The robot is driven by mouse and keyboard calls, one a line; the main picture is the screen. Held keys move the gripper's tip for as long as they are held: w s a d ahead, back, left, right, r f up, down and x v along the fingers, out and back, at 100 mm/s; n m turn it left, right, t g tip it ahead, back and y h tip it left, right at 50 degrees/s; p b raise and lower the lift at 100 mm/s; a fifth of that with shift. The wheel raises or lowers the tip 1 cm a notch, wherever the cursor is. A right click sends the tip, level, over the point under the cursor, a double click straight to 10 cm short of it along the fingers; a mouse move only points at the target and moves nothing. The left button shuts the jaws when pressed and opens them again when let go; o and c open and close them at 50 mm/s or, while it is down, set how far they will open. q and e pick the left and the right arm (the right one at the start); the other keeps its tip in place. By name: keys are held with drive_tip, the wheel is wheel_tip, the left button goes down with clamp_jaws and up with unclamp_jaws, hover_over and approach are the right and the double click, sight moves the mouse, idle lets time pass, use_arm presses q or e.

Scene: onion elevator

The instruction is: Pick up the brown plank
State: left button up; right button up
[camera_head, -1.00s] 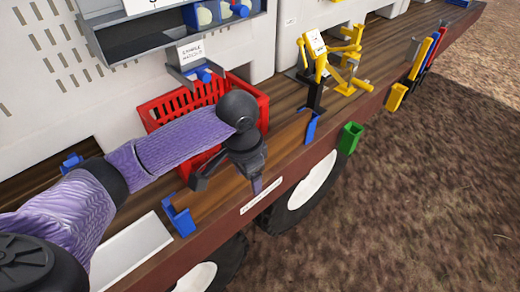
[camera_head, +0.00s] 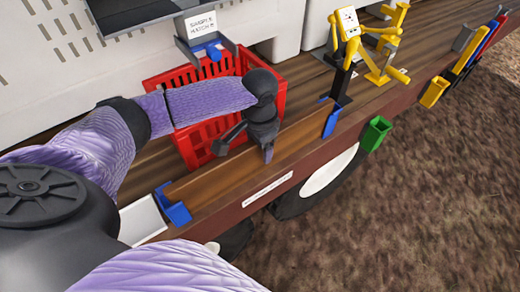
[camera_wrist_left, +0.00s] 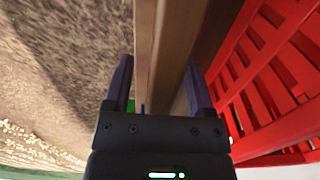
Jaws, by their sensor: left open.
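The brown plank (camera_head: 212,184) lies lengthwise along the outer edge of the brown deck, between a blue bracket (camera_head: 173,208) at its near end and another blue bracket (camera_head: 331,119) at its far end. My left gripper (camera_head: 245,152) is open above the plank's middle, its fingers spread to either side of it. In the left wrist view, the plank (camera_wrist_left: 164,45) runs between the two fingers of the gripper (camera_wrist_left: 160,78). Whether the fingers touch it I cannot tell. The arm covers no large part of the plank. My right gripper is not in view.
A red basket (camera_head: 188,143) stands right behind the plank, close to my left gripper. A green holder (camera_head: 374,134) and a yellow one (camera_head: 434,92) hang on the deck's edge. A yellow and black device (camera_head: 350,45) stands farther right. Open ground lies beyond the edge.

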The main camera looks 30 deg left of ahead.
use_arm(q)
drive_tip(key=shift+w, duration=0.1)
clamp_jaws()
drive_tip(key=shift+r, duration=0.1)
idle(1.1)
